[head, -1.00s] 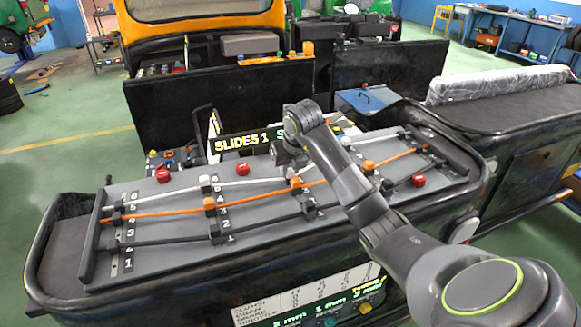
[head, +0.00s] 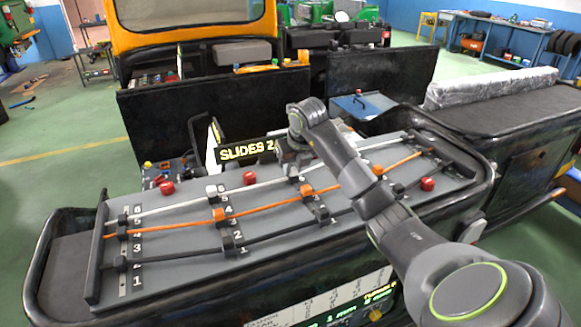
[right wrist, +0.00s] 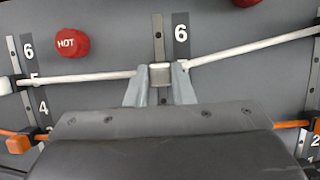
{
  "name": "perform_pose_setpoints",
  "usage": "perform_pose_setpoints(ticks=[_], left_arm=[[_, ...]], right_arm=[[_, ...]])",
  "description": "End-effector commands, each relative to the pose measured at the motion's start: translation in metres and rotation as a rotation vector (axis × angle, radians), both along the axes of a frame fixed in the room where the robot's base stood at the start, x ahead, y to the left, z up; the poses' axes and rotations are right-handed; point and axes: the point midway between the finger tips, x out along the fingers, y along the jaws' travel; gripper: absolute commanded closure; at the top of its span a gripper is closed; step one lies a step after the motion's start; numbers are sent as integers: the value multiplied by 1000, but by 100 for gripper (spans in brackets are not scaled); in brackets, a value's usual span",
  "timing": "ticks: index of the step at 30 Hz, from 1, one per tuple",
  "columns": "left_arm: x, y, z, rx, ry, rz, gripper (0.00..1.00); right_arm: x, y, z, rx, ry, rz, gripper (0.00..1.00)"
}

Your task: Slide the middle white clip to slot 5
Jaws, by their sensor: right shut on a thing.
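The middle white clip (right wrist: 160,74) sits on the white cable on the middle rail, just below the number 6 in the right wrist view. The two fingertips of my right gripper (right wrist: 159,82) are shut on its sides. The number 5 of this rail is not visible there, so I cannot tell the exact slot. In the head view my right gripper (head: 293,168) reaches down to the back of the sloped panel (head: 180,255) and hides the clip. The white cable (head: 255,185) runs across the panel's back. My left gripper is not in view.
Orange clips (head: 219,215) on an orange cable and black clips (head: 232,240) on a black cable lie nearer the front. Red knobs (head: 249,178) stand behind the white cable; one red knob (right wrist: 70,43) reads HOT. A display (head: 245,150) stands behind the panel.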

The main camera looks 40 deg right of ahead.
Motion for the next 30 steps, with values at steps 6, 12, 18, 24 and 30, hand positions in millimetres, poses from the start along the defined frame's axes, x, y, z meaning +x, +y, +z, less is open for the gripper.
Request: perform_pose_setpoints(ticks=[6,12,18,24,30], left_arm=[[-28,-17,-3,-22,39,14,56],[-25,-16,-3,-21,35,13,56],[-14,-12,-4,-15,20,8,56],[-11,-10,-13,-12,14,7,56],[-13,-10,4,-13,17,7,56]], right_arm=[[0,-1,1,-4,-2,0,56],[0,-1,1,-4,-2,0,56],[-2,0,9,-4,-5,0,56],[-16,2,43,-7,-10,-1,56],[-35,7,93,-6,-4,0,56]])
